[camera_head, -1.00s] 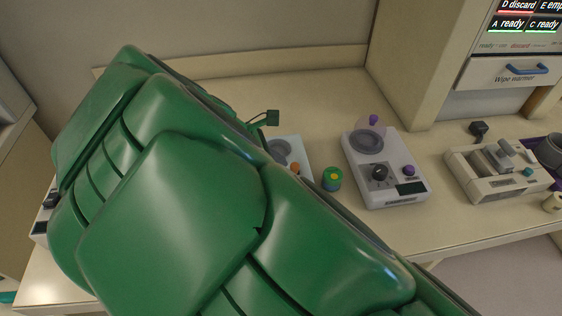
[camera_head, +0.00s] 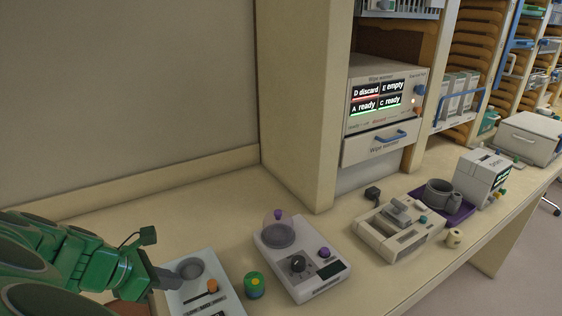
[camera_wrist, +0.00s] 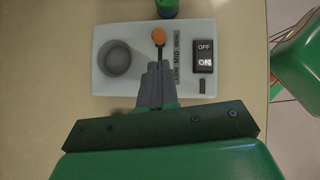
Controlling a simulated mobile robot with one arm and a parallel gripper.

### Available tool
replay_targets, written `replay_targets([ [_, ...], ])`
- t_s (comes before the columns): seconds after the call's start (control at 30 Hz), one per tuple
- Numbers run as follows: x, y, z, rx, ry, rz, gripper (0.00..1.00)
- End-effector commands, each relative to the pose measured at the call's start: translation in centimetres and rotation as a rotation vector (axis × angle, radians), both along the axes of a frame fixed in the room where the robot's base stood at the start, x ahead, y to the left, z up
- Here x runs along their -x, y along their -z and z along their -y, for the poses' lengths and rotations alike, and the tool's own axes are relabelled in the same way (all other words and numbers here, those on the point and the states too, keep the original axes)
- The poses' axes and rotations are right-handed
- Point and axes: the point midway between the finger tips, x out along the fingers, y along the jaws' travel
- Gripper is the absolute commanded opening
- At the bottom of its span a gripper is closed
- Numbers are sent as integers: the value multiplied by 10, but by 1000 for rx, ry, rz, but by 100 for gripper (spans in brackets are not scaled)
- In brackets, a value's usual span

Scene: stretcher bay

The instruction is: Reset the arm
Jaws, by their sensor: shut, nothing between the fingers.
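My gripper (camera_wrist: 155,82) is shut and empty, its grey fingers together. In the wrist view it hangs over a white device (camera_wrist: 110,84) with a round grey well, an orange-tipped lever and an OFF/ON switch. I cannot tell whether the fingertips touch the lever. In the head view my green arm (camera_head: 70,262) fills the lower left, and the gripper (camera_head: 172,279) is at the left edge of the same device (camera_head: 222,303).
A green pot with a yellow top (camera_head: 254,285) stands right of the device. Beyond it are a dial unit (camera_head: 302,265), a beige machine (camera_head: 400,232), a purple tray (camera_head: 463,216) and a wipe warmer (camera_head: 352,128). The bench at the back left is clear.

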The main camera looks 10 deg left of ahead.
Motion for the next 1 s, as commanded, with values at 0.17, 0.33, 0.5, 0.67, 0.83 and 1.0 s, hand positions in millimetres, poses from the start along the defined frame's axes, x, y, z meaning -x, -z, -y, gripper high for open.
replay_targets([
  [0.17, -16, -6, 19, -29, 75, -8, 0],
  [0.33, -50, -19, 73, -112, 287, -32, 0],
  [0.5, -76, -31, 132, -212, 525, -55, 0],
  [0.67, -87, -39, 187, -299, 744, -77, 0],
  [0.83, -90, -47, 238, -395, 968, -98, 0],
  [1.0, -83, -53, 284, -485, 1186, -120, 0],
])
